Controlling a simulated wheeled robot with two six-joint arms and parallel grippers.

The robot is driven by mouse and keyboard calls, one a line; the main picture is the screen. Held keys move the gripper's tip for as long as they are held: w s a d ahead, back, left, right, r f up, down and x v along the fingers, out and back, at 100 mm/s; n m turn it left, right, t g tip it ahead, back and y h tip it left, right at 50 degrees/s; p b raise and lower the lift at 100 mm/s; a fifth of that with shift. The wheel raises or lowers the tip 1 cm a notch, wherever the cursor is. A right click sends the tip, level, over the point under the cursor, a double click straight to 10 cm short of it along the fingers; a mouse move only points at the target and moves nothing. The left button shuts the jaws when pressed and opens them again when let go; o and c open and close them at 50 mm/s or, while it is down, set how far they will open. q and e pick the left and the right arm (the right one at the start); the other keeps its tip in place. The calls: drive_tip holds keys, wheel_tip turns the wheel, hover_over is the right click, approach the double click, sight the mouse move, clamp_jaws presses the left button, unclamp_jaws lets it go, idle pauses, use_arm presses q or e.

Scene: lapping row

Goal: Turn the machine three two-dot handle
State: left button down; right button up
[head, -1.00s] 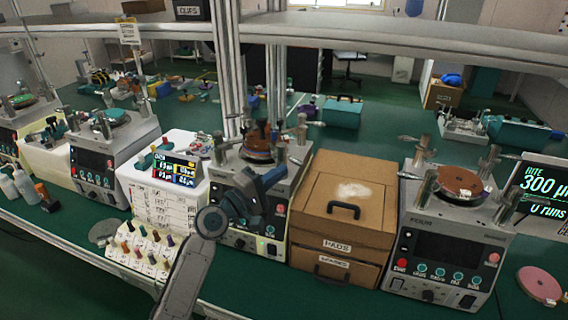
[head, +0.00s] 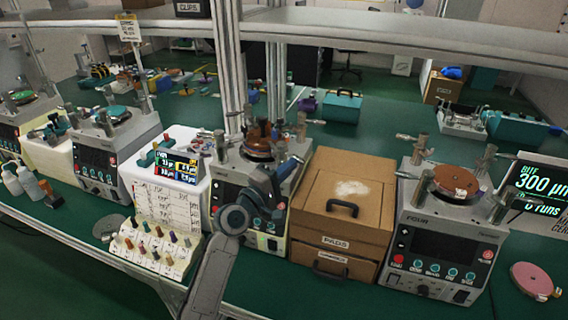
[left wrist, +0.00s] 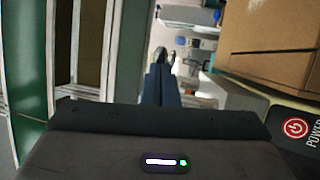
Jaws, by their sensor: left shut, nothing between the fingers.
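Machine three (head: 224,196) is the grey lapping machine left of the cardboard box, with a copper-brown plate (head: 257,149) on top. Metal posts with bar handles stand around the plate. A handle post (head: 301,128) rises at its right rear, and another handle (head: 219,146) is at its left. I cannot make out dots on any handle. My left gripper (head: 296,162) is shut and empty at the machine's right front, hiding part of its panel. In the left wrist view its blue fingers (left wrist: 161,84) are together, near a small metal part (left wrist: 160,56); contact is unclear. My right gripper is not in view.
The cardboard PADS box (head: 344,207) stands close to the right of machine three. Machine FOUR (head: 440,240) is beyond it. A white box with a screen (head: 170,185) and a rack of coloured pegs (head: 150,247) are left. A shelf (head: 400,38) crosses above.

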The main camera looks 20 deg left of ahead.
use_arm(q)
drive_tip(key=shift+w+d+b, duration=0.3)
drive_tip(key=shift+w+d, duration=0.55)
drive_tip(key=shift+d, duration=0.2)
drive_tip(key=shift+r, duration=0.1)
